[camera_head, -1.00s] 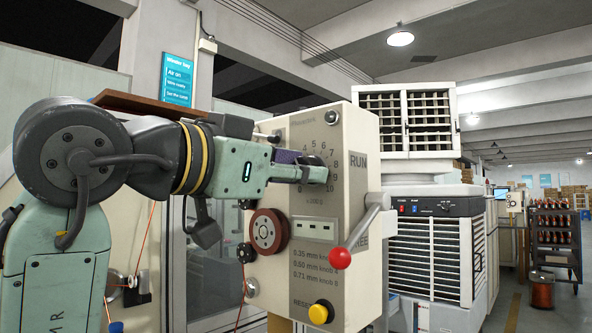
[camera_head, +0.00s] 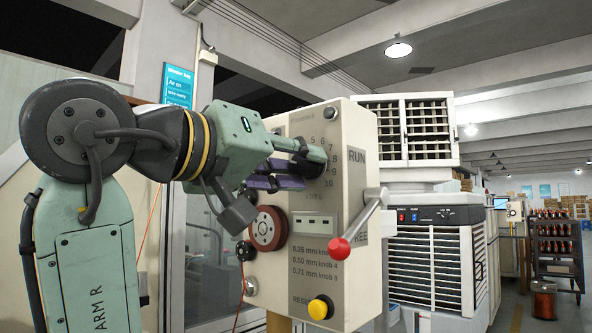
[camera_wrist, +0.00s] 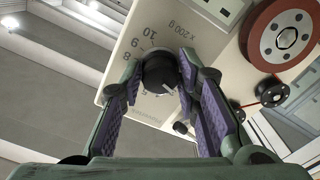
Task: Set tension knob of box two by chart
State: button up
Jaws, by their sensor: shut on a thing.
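The tension box (camera_head: 345,225) is a cream panel with a numbered dial. Its black tension knob (camera_wrist: 160,72) sits between my gripper's purple-padded fingers in the wrist view. In the wrist view, dial numbers around 8, 9 and 10 show beside the knob; the pointer's exact setting is hard to read. A printed chart (camera_head: 316,261) on the panel lists wire sizes with knob numbers: 0.35 mm, 0.50 mm knob 4, 0.71 mm knob 8.
A yellow button (camera_head: 320,308) is at the bottom, and a red-brown wheel (camera_head: 268,229) is on the left. A vented cooler (camera_head: 438,260) stands behind at right.

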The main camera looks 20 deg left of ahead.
jog(key=shift+n, duration=0.5)
jog(key=o, duration=1.2)
jog(key=shift+c, duration=0.2)
jog(key=v, duration=1.2)
jog(key=shift+r, duration=0.1)
